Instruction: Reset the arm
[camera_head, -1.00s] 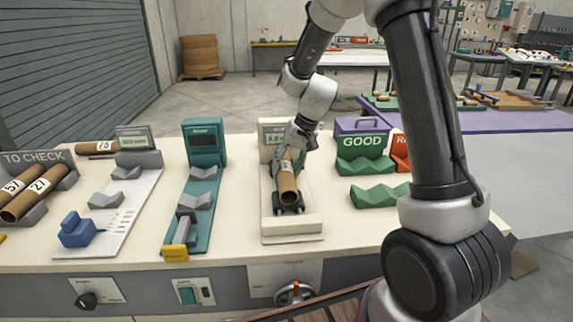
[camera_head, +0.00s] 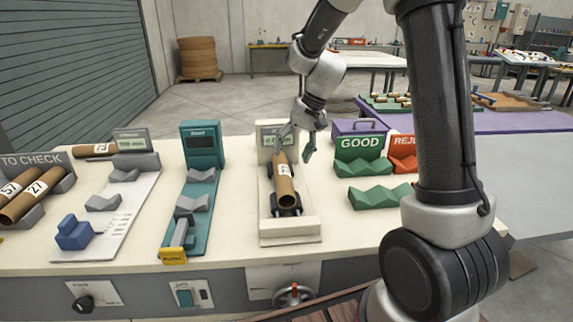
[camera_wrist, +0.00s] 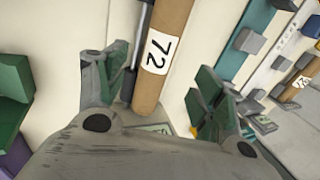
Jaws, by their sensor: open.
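My gripper (camera_head: 297,143) is open and empty, raised above the back part of the white station with a display (camera_head: 291,228). A brown cardboard tube (camera_head: 284,186) lies on that station's black rollers, below and apart from the fingers. In the wrist view the tube, labelled 72 (camera_wrist: 168,45), shows between my two spread fingers (camera_wrist: 160,95), with clear room on both sides. The small display behind the tube is partly hidden by my gripper in the head view.
Left are a teal station (camera_head: 203,145), a white station with a blue block (camera_head: 73,233), and a TO CHECK rack (camera_head: 37,160) with tubes. A green GOOD rack (camera_head: 361,146) and red REJECT rack (camera_head: 404,142) stand close to the right.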

